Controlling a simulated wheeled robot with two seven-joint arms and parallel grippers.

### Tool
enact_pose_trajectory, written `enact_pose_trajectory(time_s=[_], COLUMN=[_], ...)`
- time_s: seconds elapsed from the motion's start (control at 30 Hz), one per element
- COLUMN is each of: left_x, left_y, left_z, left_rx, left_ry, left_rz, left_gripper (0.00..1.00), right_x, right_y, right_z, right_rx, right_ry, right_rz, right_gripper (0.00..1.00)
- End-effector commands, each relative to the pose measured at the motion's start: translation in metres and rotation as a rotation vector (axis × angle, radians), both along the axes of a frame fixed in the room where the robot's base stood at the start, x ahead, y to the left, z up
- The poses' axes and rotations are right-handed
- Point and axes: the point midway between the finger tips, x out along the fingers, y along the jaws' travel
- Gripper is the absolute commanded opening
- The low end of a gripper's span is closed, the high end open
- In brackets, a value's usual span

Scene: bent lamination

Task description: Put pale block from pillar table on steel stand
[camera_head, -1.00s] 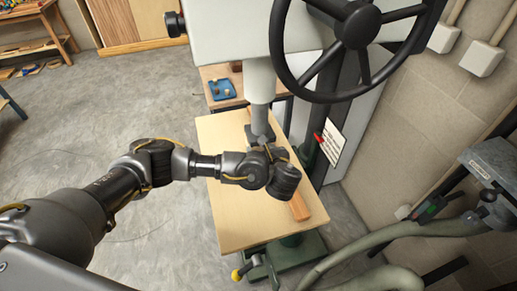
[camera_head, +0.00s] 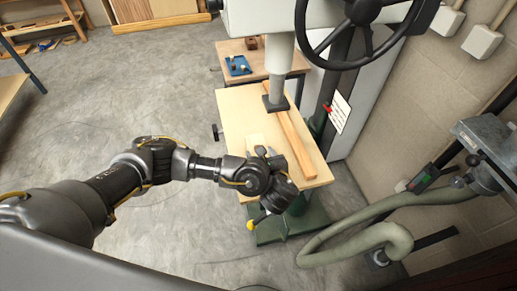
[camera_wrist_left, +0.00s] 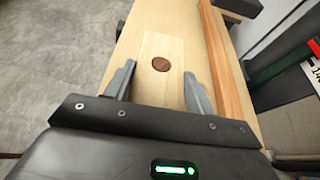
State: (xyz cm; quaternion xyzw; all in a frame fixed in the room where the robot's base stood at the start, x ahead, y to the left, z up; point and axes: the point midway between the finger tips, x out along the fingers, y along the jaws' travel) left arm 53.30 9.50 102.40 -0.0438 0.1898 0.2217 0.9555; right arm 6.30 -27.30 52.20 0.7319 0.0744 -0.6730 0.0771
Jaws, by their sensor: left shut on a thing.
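The pale block (camera_wrist_left: 157,88) is a flat, light wood piece with a round brown spot, seen in the left wrist view between the two fingers of my left gripper (camera_wrist_left: 159,75). The gripper is shut on it. In the head view the block (camera_head: 255,139) shows partly beyond my left gripper (camera_head: 264,151), over the near part of the pillar table (camera_head: 236,108). I cannot tell whether it is lifted clear of the tabletop. My right gripper is not in view. I cannot make out the steel stand.
A long orange-brown wood strip (camera_head: 293,131) lies along the table's right side. The machine's column and handwheel (camera_head: 363,14) stand over the table's far end. A green hose (camera_head: 350,222) and a wall are at right. Open concrete floor (camera_head: 100,95) is at left.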

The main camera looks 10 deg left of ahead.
Motion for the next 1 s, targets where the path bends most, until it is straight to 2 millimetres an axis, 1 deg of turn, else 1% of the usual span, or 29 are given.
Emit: enact_pose_trajectory(time_s=[0.17, 0.27, 0.4, 0.47, 0.57, 0.77, 1.0], left_x=[-0.002, -0.004, -0.006, -0.005, -0.002, 0.007, 0.013], left_y=[0.003, -0.001, -0.013, -0.016, -0.014, 0.008, 0.047], left_z=[0.000, -0.004, -0.004, -0.001, 0.009, 0.034, 0.058], left_rx=[0.000, -0.002, -0.003, -0.003, -0.003, -0.003, -0.004], left_ry=[-0.001, -0.001, -0.003, -0.004, -0.005, -0.002, -0.001], left_rz=[0.004, -0.013, -0.083, -0.128, -0.207, -0.336, -0.416], left_gripper=[0.26, 0.26, 0.26, 0.26, 0.26, 0.26, 0.26], right_x=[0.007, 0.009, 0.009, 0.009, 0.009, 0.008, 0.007], right_y=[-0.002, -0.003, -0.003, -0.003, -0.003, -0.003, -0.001], right_z=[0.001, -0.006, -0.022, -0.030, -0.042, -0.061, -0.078], right_rx=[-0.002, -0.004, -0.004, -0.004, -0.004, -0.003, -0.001], right_ry=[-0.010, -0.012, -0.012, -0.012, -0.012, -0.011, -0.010], right_rz=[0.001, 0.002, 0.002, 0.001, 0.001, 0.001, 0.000], right_gripper=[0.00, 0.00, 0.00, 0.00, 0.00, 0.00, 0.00])
